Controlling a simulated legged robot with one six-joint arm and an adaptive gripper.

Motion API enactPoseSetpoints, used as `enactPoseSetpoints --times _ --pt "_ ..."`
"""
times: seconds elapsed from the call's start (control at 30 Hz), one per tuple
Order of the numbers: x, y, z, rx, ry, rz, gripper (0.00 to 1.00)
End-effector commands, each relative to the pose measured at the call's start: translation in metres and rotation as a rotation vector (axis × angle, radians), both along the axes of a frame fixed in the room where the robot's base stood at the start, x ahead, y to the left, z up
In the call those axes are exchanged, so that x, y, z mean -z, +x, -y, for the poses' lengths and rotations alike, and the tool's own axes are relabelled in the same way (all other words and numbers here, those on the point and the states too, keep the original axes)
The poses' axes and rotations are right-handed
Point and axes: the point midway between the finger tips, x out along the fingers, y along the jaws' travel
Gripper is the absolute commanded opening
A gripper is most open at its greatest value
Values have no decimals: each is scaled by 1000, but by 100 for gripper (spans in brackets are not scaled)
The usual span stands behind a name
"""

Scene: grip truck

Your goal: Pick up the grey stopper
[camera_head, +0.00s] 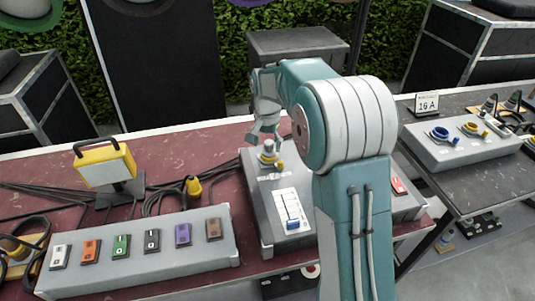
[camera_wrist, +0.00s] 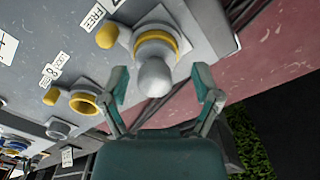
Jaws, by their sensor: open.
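The grey stopper (camera_wrist: 155,76) has a rounded grey knob and sits on a socket with a yellow ring (camera_wrist: 158,42). In the head view the stopper (camera_head: 267,148) stands upright at the back of a grey box (camera_head: 257,187). My gripper (camera_wrist: 162,86) is open, with one teal finger on each side of the knob in the wrist view and visible gaps between. In the head view my gripper (camera_head: 266,138) is just above the stopper. I cannot tell whether a finger touches it.
A small yellow cap (camera_wrist: 107,36) is beside the stopper. An open yellow-ringed socket (camera_wrist: 85,102) is farther left. A grey box with coloured switches (camera_head: 140,252) and a yellow lamp (camera_head: 104,164) stand left on the red table. Another socket box (camera_head: 463,142) stands right, behind my arm.

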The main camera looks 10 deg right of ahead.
Motion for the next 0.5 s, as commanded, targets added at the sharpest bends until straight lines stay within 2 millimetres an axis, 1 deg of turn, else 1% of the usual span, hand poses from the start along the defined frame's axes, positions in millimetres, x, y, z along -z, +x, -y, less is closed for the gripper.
enactPoseSetpoints --times 0.07,0.1,0.17,0.2,0.27,0.5 --pt "0 0 1 1 0 0 81" --pt "0 0 1 1 0 0 72" --pt "0 0 2 1 1 0 45" --pt "0 0 3 1 2 0 27" --pt "0 0 3 1 3 0 1" --pt "0 0 2 2 -1 -1 0"
